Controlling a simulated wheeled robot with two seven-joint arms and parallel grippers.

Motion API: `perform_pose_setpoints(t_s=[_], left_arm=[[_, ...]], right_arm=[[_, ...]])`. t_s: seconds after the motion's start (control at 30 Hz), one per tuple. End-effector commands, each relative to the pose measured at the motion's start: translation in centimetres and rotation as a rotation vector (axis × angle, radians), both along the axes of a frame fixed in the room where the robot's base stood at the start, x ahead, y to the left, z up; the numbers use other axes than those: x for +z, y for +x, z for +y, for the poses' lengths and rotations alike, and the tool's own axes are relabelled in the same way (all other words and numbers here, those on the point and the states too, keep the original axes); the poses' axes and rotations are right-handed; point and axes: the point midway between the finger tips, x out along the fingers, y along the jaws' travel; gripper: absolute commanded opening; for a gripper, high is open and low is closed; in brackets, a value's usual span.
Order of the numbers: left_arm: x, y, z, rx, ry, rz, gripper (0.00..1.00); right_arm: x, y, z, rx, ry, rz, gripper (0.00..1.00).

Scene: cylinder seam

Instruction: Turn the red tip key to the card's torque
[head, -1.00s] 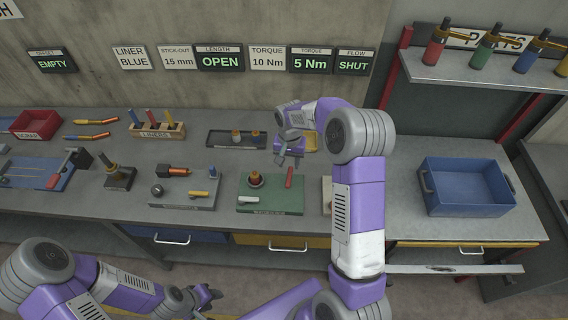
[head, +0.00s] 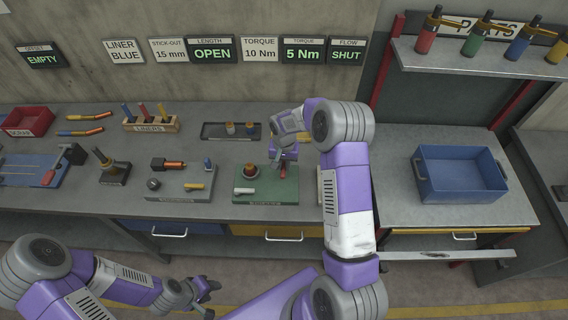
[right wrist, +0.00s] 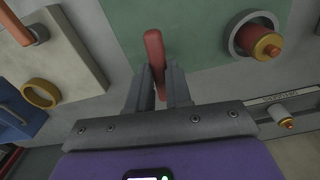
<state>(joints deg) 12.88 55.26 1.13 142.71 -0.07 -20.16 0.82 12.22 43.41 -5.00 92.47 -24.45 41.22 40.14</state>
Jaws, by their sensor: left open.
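The red tip key (head: 283,171) is on the green board (head: 262,199), partly hidden by my right gripper (head: 283,158). In the right wrist view the red key (right wrist: 154,50) runs between the fingers of my right gripper (right wrist: 160,75); I cannot tell whether they press on it. A round holder with an orange tip (head: 250,170) stands left of the key; it also shows in the right wrist view (right wrist: 262,42). The white torque card (head: 260,50) reads 10 Nm. The dark torque display (head: 303,52) reads 5 Nm. My left gripper (head: 201,291) is open and empty before the bench.
A grey board (head: 180,196) with small parts lies left of the green board. A dark tray (head: 212,138) and the liners rack (head: 150,128) stand behind. A blue bin (head: 460,190) sits at right. The flow display (head: 346,54) reads SHUT.

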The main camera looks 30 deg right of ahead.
Motion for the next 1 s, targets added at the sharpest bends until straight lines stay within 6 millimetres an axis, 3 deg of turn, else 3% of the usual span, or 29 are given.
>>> perform_pose_setpoints(t_s=[0.27, 0.5, 0.7, 1.0], left_arm=[[-0.4, 0.0, 0.0, 0.000, 0.000, 0.000, 0.43], [-3.0, 0.0, 0.0, 0.000, 0.000, 0.000, 0.43], [-3.4, 0.0, 0.0, 0.000, 0.000, 0.000, 0.43], [-3.3, 0.0, 0.0, 0.000, 0.000, 0.000, 0.43]], right_arm=[[-0.1, 0.0, 0.0, -0.024, -0.001, 0.001, 0.00], [-0.3, 0.0, 0.1, -0.298, -0.002, -0.001, 0.00], [0.0, 0.0, 0.0, -0.474, 0.000, 0.001, 0.00], [0.1, 0.0, 0.0, -0.492, 0.001, 0.001, 0.00]])
